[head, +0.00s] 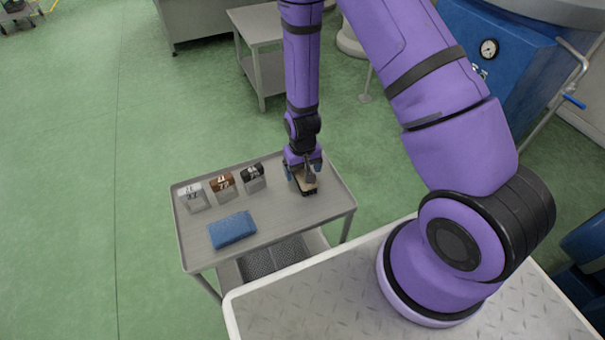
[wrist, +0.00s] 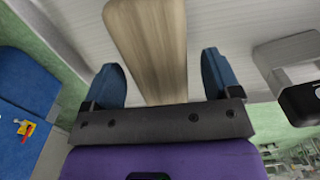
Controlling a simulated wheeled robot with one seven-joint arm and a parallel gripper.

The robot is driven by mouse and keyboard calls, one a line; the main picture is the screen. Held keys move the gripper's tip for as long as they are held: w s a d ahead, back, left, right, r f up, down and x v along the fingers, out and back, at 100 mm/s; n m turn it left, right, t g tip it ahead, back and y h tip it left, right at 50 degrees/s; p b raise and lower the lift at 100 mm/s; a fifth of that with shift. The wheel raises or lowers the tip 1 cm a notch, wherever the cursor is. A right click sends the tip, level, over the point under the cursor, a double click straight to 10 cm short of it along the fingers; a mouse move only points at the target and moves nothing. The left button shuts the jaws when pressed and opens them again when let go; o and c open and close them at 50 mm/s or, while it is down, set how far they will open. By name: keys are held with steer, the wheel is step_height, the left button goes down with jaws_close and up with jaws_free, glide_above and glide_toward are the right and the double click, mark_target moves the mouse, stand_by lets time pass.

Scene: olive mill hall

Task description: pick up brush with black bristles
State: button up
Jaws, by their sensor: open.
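A brush (head: 308,187) with a pale wooden body and a dark lower edge is on the grey metal cart (head: 286,214), near its right end. My gripper (head: 303,174) points down over it and partly hides it. In the wrist view, the brush's wooden part (wrist: 148,40) runs between the two blue fingers of my gripper (wrist: 160,82). The fingers stand apart, with a visible gap to the wood on each side. The bristles are not clearly visible in either view.
Three small labelled blocks on grey holders, white (head: 189,190), brown (head: 222,181) and black (head: 252,171), stand left of my gripper. A blue folded cloth or pad (head: 232,229) lies at the cart's front. The cart has a raised rim.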

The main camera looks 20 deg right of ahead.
steer(key=shift+f, duration=1.15)
steer(key=c, duration=1.1)
steer(key=shift+o, duration=0.2)
steer(key=shift+r, duration=0.2)
